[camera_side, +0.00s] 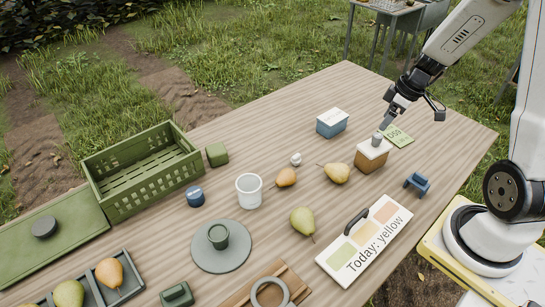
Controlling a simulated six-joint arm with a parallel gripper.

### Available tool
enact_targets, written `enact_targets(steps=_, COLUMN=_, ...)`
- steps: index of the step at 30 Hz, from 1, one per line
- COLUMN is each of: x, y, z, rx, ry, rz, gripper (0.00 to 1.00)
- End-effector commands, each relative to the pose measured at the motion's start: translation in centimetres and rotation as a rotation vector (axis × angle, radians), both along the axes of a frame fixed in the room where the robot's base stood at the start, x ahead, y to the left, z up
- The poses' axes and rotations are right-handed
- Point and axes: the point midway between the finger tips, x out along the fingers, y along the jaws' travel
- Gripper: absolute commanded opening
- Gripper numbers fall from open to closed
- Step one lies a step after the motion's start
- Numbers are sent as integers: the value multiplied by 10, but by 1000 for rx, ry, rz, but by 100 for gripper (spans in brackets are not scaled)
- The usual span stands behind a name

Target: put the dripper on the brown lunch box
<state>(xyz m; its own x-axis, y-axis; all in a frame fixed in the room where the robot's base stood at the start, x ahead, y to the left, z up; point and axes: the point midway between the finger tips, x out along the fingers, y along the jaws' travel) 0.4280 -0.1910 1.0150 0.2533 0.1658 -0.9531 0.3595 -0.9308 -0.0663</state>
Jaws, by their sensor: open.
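The brown lunch box (371,161) with a pale lid stands on the wooden table, right of the middle. A small grey piece (377,139), which looks like the dripper, is upright at the lid, at the near end of my gripper. It seems to touch the lid, but I cannot tell whether it rests fully there. My gripper (411,113) is open above and to the right of the lunch box, with one finger close to the grey piece. The finger partly hides the top of that piece.
A blue box (332,124) stands behind the lunch box, a yellow pear (337,173) to its left and a blue item (417,184) to its right. A green card (398,136) lies behind. A sign (365,239) lies in front. A green crate (143,170) is far left.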

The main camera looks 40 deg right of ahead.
Motion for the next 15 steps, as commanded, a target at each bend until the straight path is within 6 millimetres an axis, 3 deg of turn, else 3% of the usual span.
enact_targets(steps=3, x=2, y=29, z=4, rx=-12, ry=39, rz=-33, gripper=80)
enact_targets(steps=15, x=-8, y=113, z=12, rx=-65, ry=101, rz=-185, gripper=80)
